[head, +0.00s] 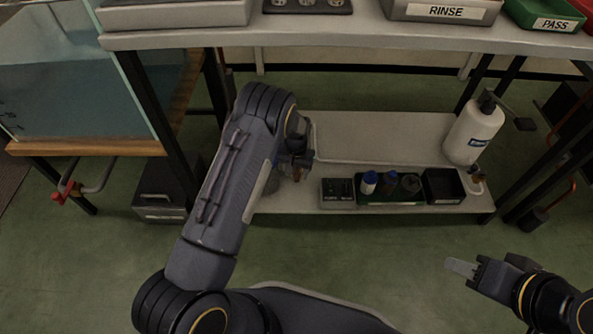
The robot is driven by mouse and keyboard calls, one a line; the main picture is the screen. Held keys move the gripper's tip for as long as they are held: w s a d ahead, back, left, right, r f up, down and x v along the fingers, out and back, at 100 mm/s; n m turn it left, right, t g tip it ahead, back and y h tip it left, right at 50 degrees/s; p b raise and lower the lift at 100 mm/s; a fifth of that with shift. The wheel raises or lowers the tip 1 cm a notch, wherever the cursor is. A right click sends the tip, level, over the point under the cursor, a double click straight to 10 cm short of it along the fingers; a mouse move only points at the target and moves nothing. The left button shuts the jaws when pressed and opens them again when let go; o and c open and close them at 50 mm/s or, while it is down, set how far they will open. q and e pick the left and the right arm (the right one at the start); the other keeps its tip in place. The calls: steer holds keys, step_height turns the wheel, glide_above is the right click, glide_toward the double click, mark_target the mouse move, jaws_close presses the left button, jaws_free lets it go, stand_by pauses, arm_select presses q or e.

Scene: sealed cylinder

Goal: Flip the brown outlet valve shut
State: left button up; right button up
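A small brown and orange piece (299,172) shows on the lower shelf, right beside my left gripper (295,163). My own forearm and wrist cover most of what stands there, so I cannot tell whether it is the outlet valve or whether the gripper touches it. The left fingers are too hidden to read. Another small brownish fitting (477,177) sits low below the white bottle (473,132) at the shelf's right end. My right gripper (462,267) is at the lower right, over the floor, with a pale fingertip pointing left, away from the shelf; its finger gap is unclear.
A water tank (70,90) with a red-handled tap (66,192) stands at left. The upper shelf (340,33) carries the RINSE bin (440,12) and green PASS bin (545,14). The lower shelf (390,128) holds a small-bottle rack (390,199) and black box (443,186). Floor in front is clear.

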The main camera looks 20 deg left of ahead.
mark_target(296, 173)
arm_select(q)
steer(key=shift+r, duration=0.1)
step_height(296, 173, up, 8)
steer(key=p, duration=0.3)
steer(key=shift+f, duration=0.2)
stand_by(0.4)
